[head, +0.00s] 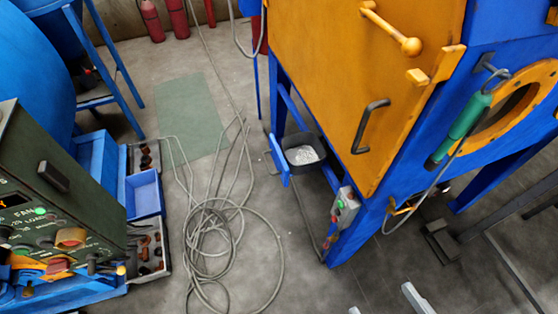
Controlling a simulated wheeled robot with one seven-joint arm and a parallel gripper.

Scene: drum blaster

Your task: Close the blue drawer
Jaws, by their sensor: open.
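The blue drawer (279,160) has an upright blue front panel and a dark grey bin behind it, filled with pale grit. It sticks out from under the orange-and-blue blasting cabinet, so it stands open. My gripper (386,305) shows only as two pale grey fingertips at the bottom edge, spread apart with nothing visible between them. It appears below and to the right of the drawer in the picture, well apart from it. The rest of my gripper is out of frame.
The cabinet (345,75) has blue legs and a control box (345,208) near the drawer. A coiled grey hose (215,240) lies on the floor left of it. A green control panel (50,205) and open blue toolbox (145,193) stand at left. Floor before the drawer is mostly clear.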

